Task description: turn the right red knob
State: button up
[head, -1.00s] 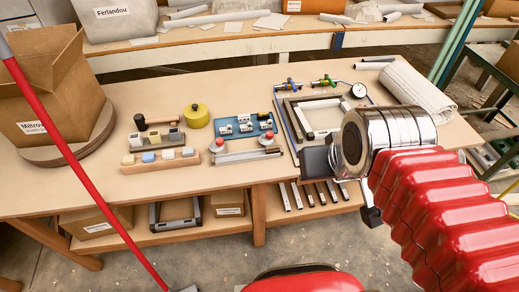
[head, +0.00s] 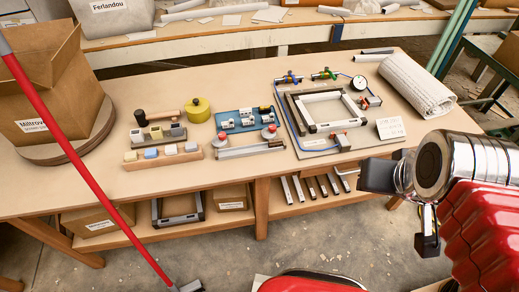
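Two red-topped round knobs sit on light bases at the front of the bench top. The right red knob (head: 270,129) is beside the right end of a silver bar (head: 250,150). The left red knob (head: 222,136) is beside the bar's left end. My gripper (head: 404,211) is at the right, in front of the bench's front edge and well away from both knobs. Its two dark fingers are spread apart with nothing visible between them. Neither knob is hidden by the arm.
A blue tray (head: 228,119) of small parts lies behind the knobs. A grey plate (head: 311,153) with a frame and gauge (head: 359,83) lies right of them, with a small white card (head: 390,128). A red pole (head: 80,162) crosses the left side.

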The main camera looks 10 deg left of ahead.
aim_at(269, 133)
jog(key=z, duration=0.1)
jog(key=k, duration=0.45)
jog(key=u, duration=0.95)
jog(key=i, duration=0.95)
jog(key=z, duration=0.45)
jog(key=k, duration=0.7)
